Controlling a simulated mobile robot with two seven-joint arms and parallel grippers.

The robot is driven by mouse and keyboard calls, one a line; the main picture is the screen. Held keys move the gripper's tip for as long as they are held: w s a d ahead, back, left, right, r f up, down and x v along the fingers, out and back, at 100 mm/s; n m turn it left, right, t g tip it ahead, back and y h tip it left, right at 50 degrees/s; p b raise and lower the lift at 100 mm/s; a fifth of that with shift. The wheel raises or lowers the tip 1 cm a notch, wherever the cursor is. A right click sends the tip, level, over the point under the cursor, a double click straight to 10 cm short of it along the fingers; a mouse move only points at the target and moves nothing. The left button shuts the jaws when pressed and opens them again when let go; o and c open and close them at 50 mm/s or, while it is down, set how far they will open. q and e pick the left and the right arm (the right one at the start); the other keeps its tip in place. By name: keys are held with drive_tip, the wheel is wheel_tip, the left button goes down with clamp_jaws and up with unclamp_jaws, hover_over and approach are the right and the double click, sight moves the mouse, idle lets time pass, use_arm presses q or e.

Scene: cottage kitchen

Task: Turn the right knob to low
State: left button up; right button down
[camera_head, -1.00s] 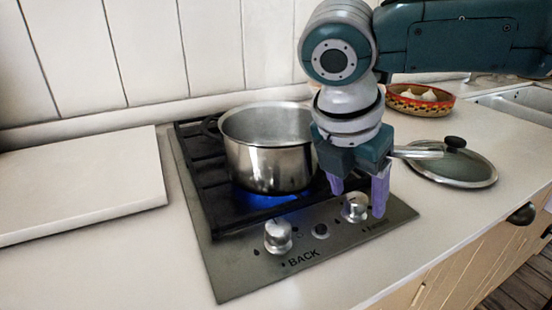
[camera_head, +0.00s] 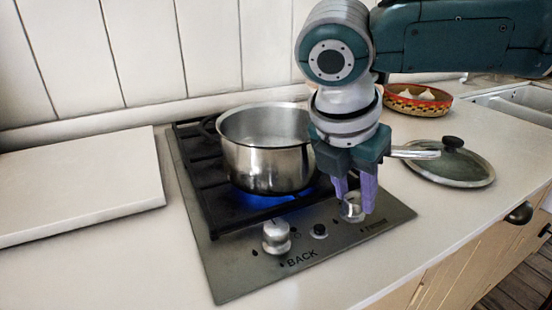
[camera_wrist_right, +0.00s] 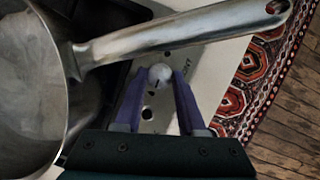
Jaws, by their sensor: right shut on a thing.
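The right knob (camera_head: 352,208) is a silver metal knob on the stove's front panel. My right gripper (camera_head: 355,198) reaches down from above, and its purple fingers are shut on the knob from both sides. In the right wrist view the knob (camera_wrist_right: 160,74) sits between the two fingertips (camera_wrist_right: 162,84). The fingers hide part of the knob, and I cannot read its exact setting. The left knob (camera_head: 276,237) stands free on the same panel (camera_head: 235,275), near the word BACK. My left gripper is not in view.
A steel pot (camera_head: 265,160) stands on the grate over a blue flame (camera_head: 255,200). Its handle (camera_head: 415,153) sticks out behind my right gripper. A glass lid (camera_head: 450,170) and a patterned bowl (camera_head: 417,103) are on the counter to the right. A white board (camera_head: 75,185) lies left.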

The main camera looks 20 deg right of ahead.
drive_tip(key=shift+r+p, duration=0.15)
drive_tip(key=shift+p, duration=0.3)
drive_tip(key=n+p, duration=0.2)
drive_tip(key=n+t+y+p, duration=0.1)
drive_tip(key=n+p, duration=0.2)
drive_tip(key=p, duration=0.2)
drive_tip(key=shift+s+d+r+n+t, duration=0.1)
drive_tip(key=shift+s+d+n+t, duration=0.05)
drive_tip(key=shift+s+n+t, duration=0.2)
drive_tip(key=n+y+p, duration=0.1)
drive_tip(key=n+p, duration=0.1)
drive_tip(key=shift+w+d+n+t, duration=0.1)
drive_tip(key=shift+n+t, duration=0.15)
drive_tip(key=shift+n, duration=0.1)
drive_tip(key=n, duration=0.1)
drive_tip(key=n+y+p, duration=0.1)
drive_tip(key=shift+d+f+n, duration=0.1)
drive_tip(key=shift+f+n, duration=0.1)
drive_tip(key=shift+n, duration=0.1)
drive_tip(key=shift+d+n+y, duration=0.1)
drive_tip(key=shift+n+y, duration=0.7)
drive_tip(key=shift+n, duration=1)
drive_tip(key=shift+f, duration=0.1)
drive_tip(key=c, duration=0.5)
unclamp_jaws()
